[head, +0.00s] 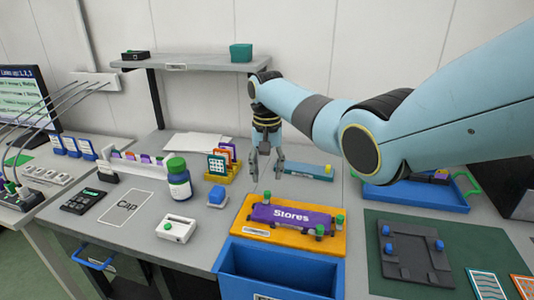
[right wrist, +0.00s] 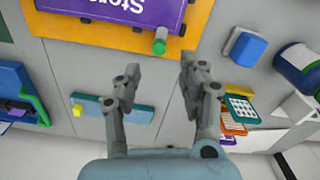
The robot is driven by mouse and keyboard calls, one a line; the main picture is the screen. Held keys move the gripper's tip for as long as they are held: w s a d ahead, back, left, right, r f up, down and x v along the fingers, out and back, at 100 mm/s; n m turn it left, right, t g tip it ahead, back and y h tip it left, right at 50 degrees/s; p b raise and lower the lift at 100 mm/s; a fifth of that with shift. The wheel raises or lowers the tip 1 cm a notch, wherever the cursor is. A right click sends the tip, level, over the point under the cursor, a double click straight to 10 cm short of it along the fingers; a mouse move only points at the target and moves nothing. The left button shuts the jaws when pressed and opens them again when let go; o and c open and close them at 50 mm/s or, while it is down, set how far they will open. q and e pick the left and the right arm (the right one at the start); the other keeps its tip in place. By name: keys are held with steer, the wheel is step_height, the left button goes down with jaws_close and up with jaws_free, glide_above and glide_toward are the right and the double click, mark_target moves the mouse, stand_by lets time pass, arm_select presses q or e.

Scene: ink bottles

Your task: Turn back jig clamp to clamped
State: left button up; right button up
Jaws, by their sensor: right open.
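An orange jig board (head: 243,216) holds a purple plate marked "Stores" (head: 290,217) on the bench. A green-capped clamp stands at the plate's back edge (head: 267,195); it also shows in the right wrist view (right wrist: 160,41). Other green-capped pieces stand at the front (head: 320,230) and right end (head: 340,219). My right gripper (head: 266,172) points down behind the board, above the bench. Its fingers (right wrist: 158,72) are spread and empty, with the back clamp just beyond the tips, apart from them. My left gripper is not in view.
A blue bin (head: 280,254) stands in front of the board. A teal block with a yellow end (head: 305,171) lies behind it. A dark fixture (head: 412,252) lies right.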

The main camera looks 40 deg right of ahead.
mark_target(267, 192)
step_height(267, 192, up, 6)
steer(key=shift+f, duration=0.1)
steer(key=shift+f, duration=0.1)
stand_by(0.5)
